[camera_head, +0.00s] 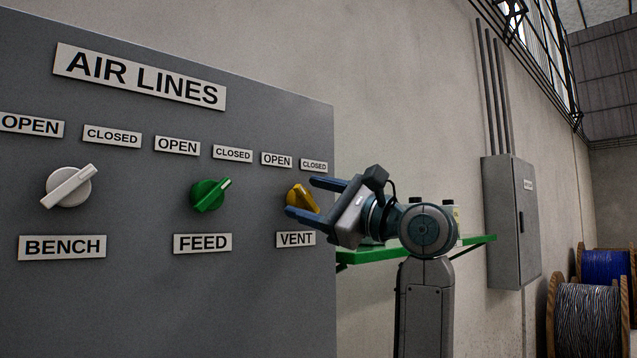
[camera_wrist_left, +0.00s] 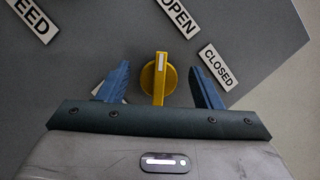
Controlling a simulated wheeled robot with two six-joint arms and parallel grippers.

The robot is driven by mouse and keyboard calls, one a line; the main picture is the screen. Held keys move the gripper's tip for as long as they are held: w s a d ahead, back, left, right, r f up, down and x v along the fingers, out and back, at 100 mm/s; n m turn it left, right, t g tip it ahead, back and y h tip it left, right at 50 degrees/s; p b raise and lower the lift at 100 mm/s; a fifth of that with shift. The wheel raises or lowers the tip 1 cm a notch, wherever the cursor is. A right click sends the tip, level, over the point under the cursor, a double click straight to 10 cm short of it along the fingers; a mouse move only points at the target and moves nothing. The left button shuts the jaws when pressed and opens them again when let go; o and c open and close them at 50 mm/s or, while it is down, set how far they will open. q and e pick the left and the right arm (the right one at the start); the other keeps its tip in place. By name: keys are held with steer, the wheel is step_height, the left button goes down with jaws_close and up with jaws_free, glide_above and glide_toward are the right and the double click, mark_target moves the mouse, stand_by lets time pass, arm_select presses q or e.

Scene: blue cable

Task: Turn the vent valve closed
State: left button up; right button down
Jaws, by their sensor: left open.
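The vent valve is a yellow knob (camera_head: 298,196) above the VENT label (camera_head: 296,239) on the grey panel. Its handle points up-left, toward the OPEN label (camera_head: 277,160) and away from the CLOSED label (camera_head: 314,165). In the left wrist view the yellow knob (camera_wrist_left: 159,82) stands with its white-marked end up. My left gripper (camera_head: 303,198) is open at the knob, one blue finger on each side. The left wrist view shows a gap between each finger of the gripper (camera_wrist_left: 158,70) and the handle. My right gripper is not in view.
The panel (camera_head: 140,300) also carries a white BENCH knob (camera_head: 67,186) and a green FEED knob (camera_head: 209,195), both pointing up-right. A green shelf (camera_head: 360,255) is behind my arm. A grey wall box (camera_head: 510,220) and cable reels (camera_head: 588,320) are at the right.

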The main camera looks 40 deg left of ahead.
arm_select(q)
steer(key=shift+a+r, duration=0.1)
steer(key=shift+a, duration=0.15)
steer(key=c, duration=1)
